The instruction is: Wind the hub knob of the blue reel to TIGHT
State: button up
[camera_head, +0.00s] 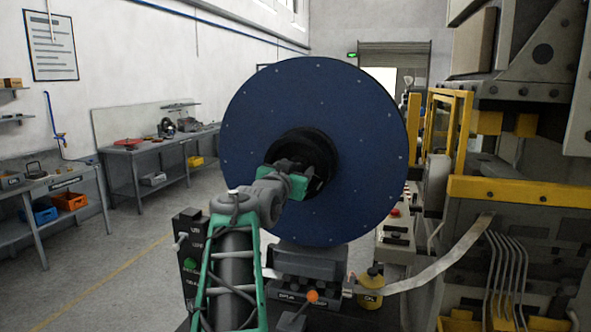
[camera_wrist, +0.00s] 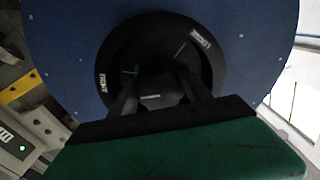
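The blue reel (camera_head: 250,120) stands upright on a dark stand, its round face towards me. It also fills much of the wrist view (camera_wrist: 65,40). At its centre is a dark hub (camera_wrist: 118,52) with white lettering: one label reads LOOSE at the upper right, and the other, at the left, looks like TIGHT. My gripper (camera_head: 308,178) reaches into the hub. In the wrist view its two dark fingers (camera_wrist: 160,82) stand apart over the hub's centre. The knob is dark and hard to make out between them; I cannot tell whether they grip it. A short white line shows near LOOSE.
A dark control box (camera_head: 190,255) with a green light stands left of my arm. A yellow oil can (camera_head: 370,292) and an orange-knobbed lever (camera_head: 312,296) are below the reel. Machinery (camera_head: 520,220) fills the right; workbenches (camera_head: 150,150) line the left wall, with open floor before them.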

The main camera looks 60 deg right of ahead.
jog(key=c, duration=1)
jog(key=f+b, duration=0.1)
jog(key=b, duration=0.2)
jog(key=shift+m, duration=0.4)
jog(key=shift+m+b, duration=0.4)
jog(key=shift+b, duration=0.55)
jog(key=shift+r+m+b, duration=0.15)
jog(key=shift+m+b, duration=0.65)
jog(key=shift+b, duration=0.4)
jog(key=shift+r, duration=0.25)
jog(key=o, duration=1.4)
jog(key=shift+r, duration=0.1)
jog(key=shift+c, duration=0.2)
